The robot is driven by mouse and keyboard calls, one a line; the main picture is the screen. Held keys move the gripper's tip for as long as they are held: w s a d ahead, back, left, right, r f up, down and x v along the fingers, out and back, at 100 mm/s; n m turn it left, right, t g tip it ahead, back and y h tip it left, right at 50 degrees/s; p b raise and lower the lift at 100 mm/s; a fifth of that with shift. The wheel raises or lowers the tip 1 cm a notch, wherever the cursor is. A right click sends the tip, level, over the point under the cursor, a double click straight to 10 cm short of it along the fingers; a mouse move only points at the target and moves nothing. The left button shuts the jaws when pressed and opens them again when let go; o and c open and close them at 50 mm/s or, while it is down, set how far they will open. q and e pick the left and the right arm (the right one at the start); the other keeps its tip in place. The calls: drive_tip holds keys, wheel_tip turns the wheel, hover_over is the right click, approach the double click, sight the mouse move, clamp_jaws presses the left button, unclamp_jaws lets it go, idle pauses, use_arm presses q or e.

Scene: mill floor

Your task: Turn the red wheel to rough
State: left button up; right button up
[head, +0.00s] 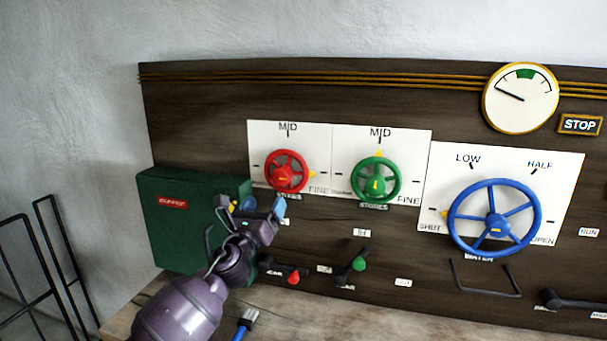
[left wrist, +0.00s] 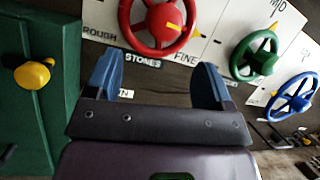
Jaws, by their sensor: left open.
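The red wheel (head: 287,172) is on a white plate on the dark panel, left of the green wheel. Its yellow pointer (head: 312,174) points right, towards the FINE side. In the left wrist view the red wheel (left wrist: 160,22) is at the top, with ROUGH printed at its left and FINE at its right. My left gripper (head: 262,204) is open and empty, below and slightly left of the red wheel, apart from it. Its two blue fingers (left wrist: 160,78) spread under the wheel in the wrist view. My right gripper is in neither view.
A green box (head: 180,235) with a yellow knob (left wrist: 33,75) juts out at left. A green wheel (head: 376,180) and a blue wheel (head: 494,218) are to the right. Levers with a red knob (head: 293,278) and a green knob (head: 359,264) are below.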

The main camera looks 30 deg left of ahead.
sight(279, 182)
use_arm(q)
drive_tip(key=w+r+m, duration=0.1)
drive_tip(key=w, duration=0.2)
drive_tip(key=w+r+m+p, duration=0.1)
drive_tip(key=w, duration=0.2)
drive_tip(key=w+a+r+m, duration=0.1)
drive_tip(key=w+r+m, duration=0.1)
drive_tip(key=w, duration=0.1)
drive_tip(key=shift+w+a+r, duration=0.1)
drive_tip(key=shift+w, duration=0.3)
drive_tip(key=shift+c, duration=0.3)
drive_tip(key=c, duration=0.8)
drive_tip(key=shift+c, duration=0.2)
